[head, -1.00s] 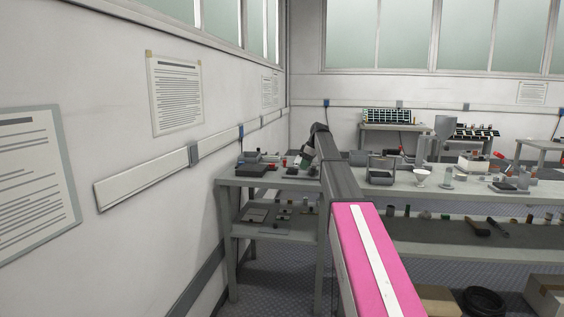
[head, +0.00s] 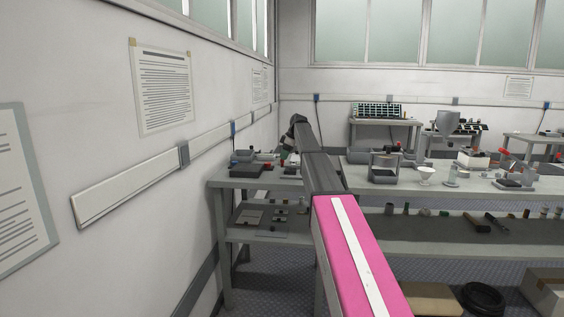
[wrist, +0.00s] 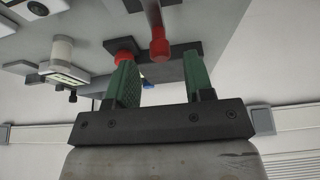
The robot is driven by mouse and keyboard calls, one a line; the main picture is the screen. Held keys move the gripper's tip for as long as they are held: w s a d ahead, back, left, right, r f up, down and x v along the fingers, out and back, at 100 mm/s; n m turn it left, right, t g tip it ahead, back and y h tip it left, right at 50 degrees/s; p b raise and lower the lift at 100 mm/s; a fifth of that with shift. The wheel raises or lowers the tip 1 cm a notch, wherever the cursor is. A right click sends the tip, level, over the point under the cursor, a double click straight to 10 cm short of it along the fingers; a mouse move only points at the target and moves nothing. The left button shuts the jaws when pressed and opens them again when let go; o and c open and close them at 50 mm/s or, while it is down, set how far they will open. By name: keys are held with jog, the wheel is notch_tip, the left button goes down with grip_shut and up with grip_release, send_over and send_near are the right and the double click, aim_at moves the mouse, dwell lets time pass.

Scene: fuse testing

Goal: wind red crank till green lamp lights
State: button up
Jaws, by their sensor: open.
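In the wrist view my gripper (wrist: 158,66) is open, its two green fingers apart. A red rod with a thick rounded end (wrist: 160,46), which looks like the crank's handle, shows between the fingertips; I cannot tell whether it touches either one. A red cap (wrist: 125,57) shows by the left fingertip, beside a black block (wrist: 186,70). In the head view my gripper (head: 291,150) is small and dark over the bench's left part, and the crank cannot be made out there. I cannot make out a green lamp in either view.
Boxes and a black coil (head: 483,299) lie on the floor beneath.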

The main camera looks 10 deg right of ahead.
jog(key=shift+x, duration=1.75)
grip_shut()
